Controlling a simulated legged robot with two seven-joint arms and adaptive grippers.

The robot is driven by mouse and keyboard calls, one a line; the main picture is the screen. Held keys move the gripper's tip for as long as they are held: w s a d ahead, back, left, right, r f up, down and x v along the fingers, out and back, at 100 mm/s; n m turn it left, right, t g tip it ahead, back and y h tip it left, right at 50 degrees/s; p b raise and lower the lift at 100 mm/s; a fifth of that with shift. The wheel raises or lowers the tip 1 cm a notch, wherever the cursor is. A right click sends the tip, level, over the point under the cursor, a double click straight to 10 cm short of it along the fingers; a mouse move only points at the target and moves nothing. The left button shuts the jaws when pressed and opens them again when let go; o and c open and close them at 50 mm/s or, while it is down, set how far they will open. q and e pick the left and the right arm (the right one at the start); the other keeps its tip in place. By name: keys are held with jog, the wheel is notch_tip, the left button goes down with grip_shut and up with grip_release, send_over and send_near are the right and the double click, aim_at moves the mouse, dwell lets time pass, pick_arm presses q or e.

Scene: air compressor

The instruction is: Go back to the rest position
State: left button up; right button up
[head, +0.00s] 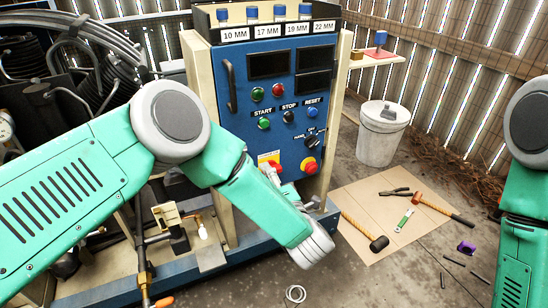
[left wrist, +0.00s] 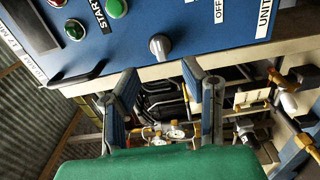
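My left gripper (left wrist: 166,88) shows in the left wrist view with its two fingers apart and nothing between them. It is in front of the lower part of the blue control panel (left wrist: 130,38), close to a grey knob (left wrist: 160,47). In the head view my left arm reaches across to the blue control panel (head: 238,98), and its forearm hides most of the gripper near the red knob (head: 309,166). I cannot tell if the fingers touch the panel. Part of my right arm shows at the right edge; its gripper is out of view.
Compressor hoses (head: 88,45) and pipes fill the left side. A white bucket (head: 379,138) stands right of the panel. A tan board (head: 362,198) on the floor holds a black-headed mallet (head: 378,243), an orange-headed hammer (head: 417,198) and pliers (head: 395,191). A metal ring (head: 295,293) lies in front.

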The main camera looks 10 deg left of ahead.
pick_arm(q)
jog(key=s+a+f+m+g+h+p, duration=0.25)
jog(key=s+f+m+h, duration=0.35)
jog(key=m, duration=0.3)
jog(key=s+a+f+m+g+h+p, duration=0.25)
jog(key=s+f+m+h, duration=0.2)
jog(key=s+m, duration=0.3)
jog(key=s+a+m+g+p, duration=0.1)
jog(key=s+a+m+g, duration=0.3)
jog(key=s, duration=0.8)
jog(key=s+a+m+g+p, duration=0.1)
jog(key=s+a+m+g, duration=0.3)
jog(key=s+a, duration=0.4)
jog(key=s+g, duration=0.1)
jog(key=s, duration=0.3)
jog(key=shift+s+a+m, duration=0.2)
jog(key=shift+s+m, duration=0.15)
jog(key=shift+w+f+y, duration=0.1)
jog(key=shift+f+y, duration=0.05)
jog(key=shift+y, duration=0.1)
